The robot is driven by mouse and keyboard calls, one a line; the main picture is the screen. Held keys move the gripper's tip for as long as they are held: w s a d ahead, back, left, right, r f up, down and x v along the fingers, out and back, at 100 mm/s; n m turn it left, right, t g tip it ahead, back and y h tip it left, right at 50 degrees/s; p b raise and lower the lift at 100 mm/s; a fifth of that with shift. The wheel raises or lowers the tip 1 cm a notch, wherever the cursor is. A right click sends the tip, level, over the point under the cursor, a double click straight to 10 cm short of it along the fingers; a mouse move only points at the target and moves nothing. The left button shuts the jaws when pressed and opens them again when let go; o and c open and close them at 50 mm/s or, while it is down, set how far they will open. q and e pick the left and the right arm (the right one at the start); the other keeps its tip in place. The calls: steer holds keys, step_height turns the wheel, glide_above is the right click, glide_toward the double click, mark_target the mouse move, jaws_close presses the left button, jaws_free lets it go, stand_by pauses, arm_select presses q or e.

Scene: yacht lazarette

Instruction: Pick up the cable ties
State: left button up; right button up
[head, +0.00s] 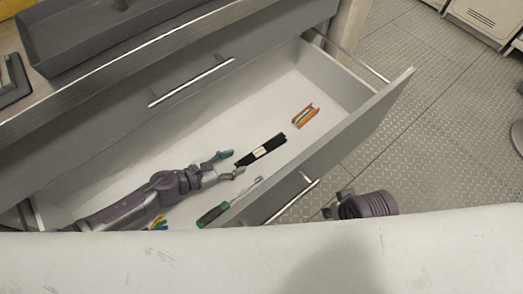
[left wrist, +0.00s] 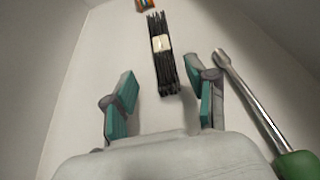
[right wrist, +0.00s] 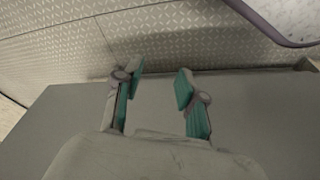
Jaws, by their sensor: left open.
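The cable ties (head: 261,150) are a black bundle with a pale label band, lying flat in the open drawer. In the left wrist view the bundle (left wrist: 164,62) lies ahead, between the lines of the two fingers. My left gripper (head: 231,165) is open and empty, low inside the drawer, with its fingertips just short of the bundle's near end. It also shows in the left wrist view (left wrist: 162,100). My right gripper (right wrist: 157,92) is open and empty, outside the drawer by its grey front panel; in the head view only part of that arm shows.
A screwdriver with a green handle (head: 213,214) lies beside my left gripper. An orange item (head: 305,115) lies farther along the drawer. A colourful bundle (head: 157,223) is near my left arm. The drawer front (head: 345,140) bounds the right side.

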mark_target(248, 159)
arm_select(q)
steer(key=x, duration=0.4)
steer(key=shift+s+d+f+b, duration=0.1)
steer(key=shift+d+f+b, duration=0.2)
arm_select(e)
steer(key=v, duration=0.3)
arm_select(q)
jaws_close()
